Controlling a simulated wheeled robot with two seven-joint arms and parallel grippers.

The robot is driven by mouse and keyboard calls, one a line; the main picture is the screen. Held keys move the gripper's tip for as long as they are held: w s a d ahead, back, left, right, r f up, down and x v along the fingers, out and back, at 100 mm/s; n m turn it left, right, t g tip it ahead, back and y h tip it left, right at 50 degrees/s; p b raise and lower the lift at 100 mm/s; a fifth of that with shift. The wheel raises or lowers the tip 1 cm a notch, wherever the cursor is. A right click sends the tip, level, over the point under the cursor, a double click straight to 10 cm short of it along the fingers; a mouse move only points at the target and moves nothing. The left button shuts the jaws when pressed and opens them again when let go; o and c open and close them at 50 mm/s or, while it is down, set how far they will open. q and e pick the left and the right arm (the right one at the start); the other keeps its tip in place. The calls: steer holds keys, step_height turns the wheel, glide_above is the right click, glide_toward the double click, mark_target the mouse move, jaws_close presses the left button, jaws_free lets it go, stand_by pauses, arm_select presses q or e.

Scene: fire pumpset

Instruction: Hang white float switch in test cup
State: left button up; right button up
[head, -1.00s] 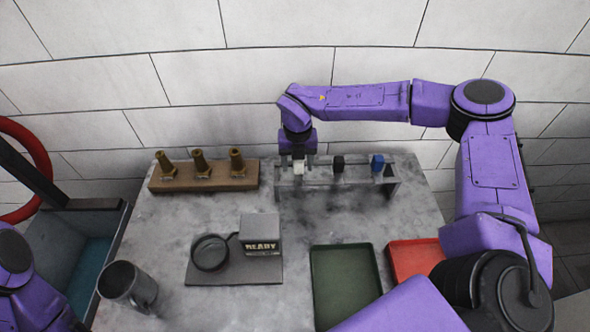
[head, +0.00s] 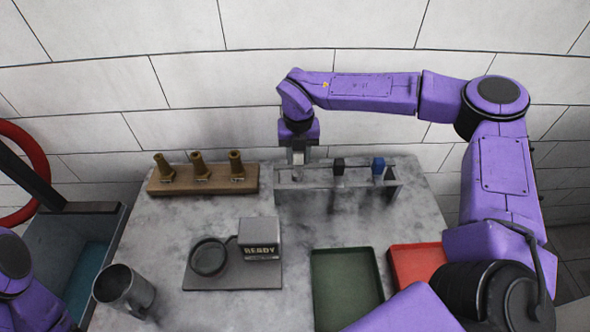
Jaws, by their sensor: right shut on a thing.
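My right gripper (head: 298,153) is over the left end of the grey rack (head: 330,181) at the back of the table. It is shut on the white float switch, which is mostly hidden by the fingers. A round dark open cup or ring (head: 208,257) sits on a grey plate beside a box marked READY (head: 259,239). A metal mug (head: 124,289) with a handle stands at the front left. I cannot tell for certain which of these two is the test cup. Only a purple part of my left arm shows at the lower left; its gripper is out of view.
A black switch (head: 338,166) and a blue switch (head: 378,168) hang in the rack. A wooden block (head: 203,187) with several brass fittings stands at the back left. A green tray (head: 345,302) and a red tray (head: 417,263) lie front right. The table's middle is clear.

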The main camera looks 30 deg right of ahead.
step_height(320, 180, up, 6)
steer(key=shift+f, duration=0.1)
step_height(320, 180, up, 8)
steer(key=p, duration=0.5)
steer(key=shift+p, duration=0.3)
stand_by(0.4)
